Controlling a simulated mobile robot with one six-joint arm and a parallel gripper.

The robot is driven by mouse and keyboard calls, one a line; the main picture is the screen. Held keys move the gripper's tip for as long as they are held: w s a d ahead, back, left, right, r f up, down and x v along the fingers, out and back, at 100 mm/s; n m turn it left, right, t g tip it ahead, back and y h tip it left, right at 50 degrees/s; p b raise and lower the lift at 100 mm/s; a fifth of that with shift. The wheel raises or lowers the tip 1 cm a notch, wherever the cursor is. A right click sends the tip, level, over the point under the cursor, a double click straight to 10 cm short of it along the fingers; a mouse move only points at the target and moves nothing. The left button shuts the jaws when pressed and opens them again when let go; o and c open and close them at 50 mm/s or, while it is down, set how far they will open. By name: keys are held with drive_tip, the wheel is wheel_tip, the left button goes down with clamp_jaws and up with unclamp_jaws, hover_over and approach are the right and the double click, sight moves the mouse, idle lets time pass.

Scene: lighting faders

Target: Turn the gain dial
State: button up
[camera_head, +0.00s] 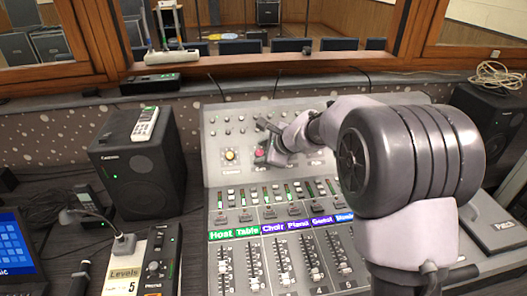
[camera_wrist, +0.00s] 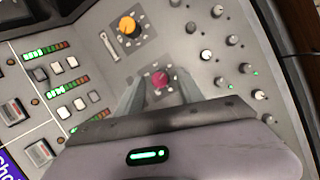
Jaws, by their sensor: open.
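A pink-red dial (camera_wrist: 160,79) sits on a dark square plate on the sloped upper panel of the mixing console. It also shows in the head view (camera_head: 260,152), above a small label that seems to read Gain. My gripper (camera_wrist: 160,86) is open, with one grey finger on each side of the pink-red dial in the wrist view. I cannot tell whether the fingers touch it. In the head view my gripper (camera_head: 271,145) is at the panel by this dial, partly covering it.
A yellow-orange dial (camera_wrist: 128,26) is close beside, also seen in the head view (camera_head: 230,155). Small knobs (camera_wrist: 219,12) and lit buttons (camera_wrist: 57,68) surround the spot. Faders (camera_head: 252,283) are below. A black speaker (camera_head: 138,170) stands left; my arm covers the console's right side.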

drive_tip(key=p+v, duration=0.5)
drive_tip(key=v, duration=1.2)
drive_tip(key=shift+r+p, duration=0.15)
drive_tip(key=shift+p, duration=0.15)
drive_tip(key=shift+d, duration=0.15)
drive_tip(key=s+r+n+g+h, duration=0.15)
drive_tip(key=s+n, duration=0.35)
drive_tip(key=s, duration=0.5)
drive_tip(key=s+r+n, duration=0.2)
drive_tip(key=s+n, duration=0.2)
drive_tip(key=s, duration=0.5)
drive_tip(key=s+d+f+n+h, duration=0.2)
drive_tip(key=s+n, duration=0.3)
drive_tip(key=s, duration=0.6)
drive_tip(key=shift+d+f, duration=0.4)
drive_tip(key=shift+d, duration=0.1)
drive_tip(key=shift+g, duration=0.25)
drive_tip(key=shift+c, duration=0.3)
